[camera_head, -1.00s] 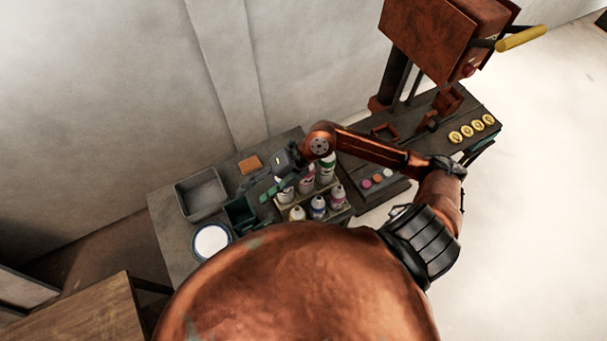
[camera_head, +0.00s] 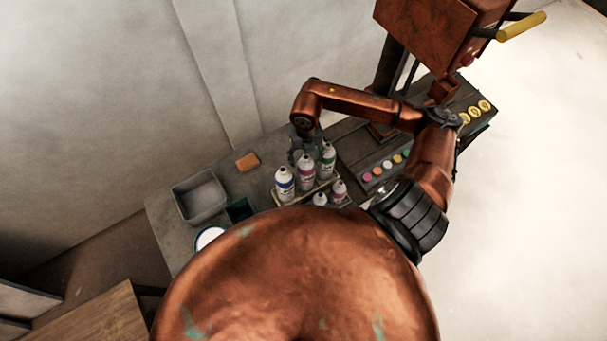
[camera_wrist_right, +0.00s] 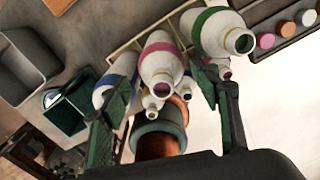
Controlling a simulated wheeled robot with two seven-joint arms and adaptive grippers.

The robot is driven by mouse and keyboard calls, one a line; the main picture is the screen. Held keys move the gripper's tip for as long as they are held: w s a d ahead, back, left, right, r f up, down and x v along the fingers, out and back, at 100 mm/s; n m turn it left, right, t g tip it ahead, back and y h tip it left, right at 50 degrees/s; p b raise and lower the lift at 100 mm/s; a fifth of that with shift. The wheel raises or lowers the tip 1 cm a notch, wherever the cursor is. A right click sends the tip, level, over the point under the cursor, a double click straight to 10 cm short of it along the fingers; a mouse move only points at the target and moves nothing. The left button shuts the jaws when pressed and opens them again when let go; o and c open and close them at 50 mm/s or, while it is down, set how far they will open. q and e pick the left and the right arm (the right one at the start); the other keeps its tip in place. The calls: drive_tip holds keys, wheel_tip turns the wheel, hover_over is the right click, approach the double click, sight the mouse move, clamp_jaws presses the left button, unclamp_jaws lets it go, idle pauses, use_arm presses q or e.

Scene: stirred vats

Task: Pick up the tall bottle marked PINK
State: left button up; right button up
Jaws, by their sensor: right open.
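The tall bottle with a pink band (camera_head: 306,171) stands upright in a rack between a tall blue-banded bottle (camera_head: 285,183) and a tall green-banded bottle (camera_head: 328,159). My right gripper (camera_head: 305,146) is at the far side of these bottles, its fingers partly hidden in the head view. In the right wrist view the pink-banded bottle (camera_wrist_right: 160,60) lies between the two spread fingers (camera_wrist_right: 165,90), with the blue-banded bottle by the left finger and the green-banded one by the right. The gripper is open and holds nothing. My left gripper is not in view.
Smaller bottles, one pink-banded (camera_head: 339,191), stand in the near row. A grey tray (camera_head: 201,197), an orange block (camera_head: 247,162) and a dark green container (camera_head: 239,209) are on the left of the bench. Several coloured caps (camera_head: 377,170) line the right.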

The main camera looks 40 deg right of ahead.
sight(306, 172)
drive_tip(key=shift+s+d+f, duration=0.1)
drive_tip(key=shift+s+f, duration=0.2)
drive_tip(key=shift+f, duration=0.1)
wheel_tip(306, 172, down, 4)
drive_tip(key=shift+w+f+p, duration=0.1)
drive_tip(key=shift+f+p, duration=0.1)
drive_tip(key=shift+p, duration=0.7)
drive_tip(key=shift+f, duration=0.3)
drive_tip(key=shift+c, duration=1.3)
drive_tip(key=c, duration=0.8)
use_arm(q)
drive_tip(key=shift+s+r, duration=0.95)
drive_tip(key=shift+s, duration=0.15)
use_arm(e)
clamp_jaws()
drive_tip(key=shift+w+r, duration=0.1)
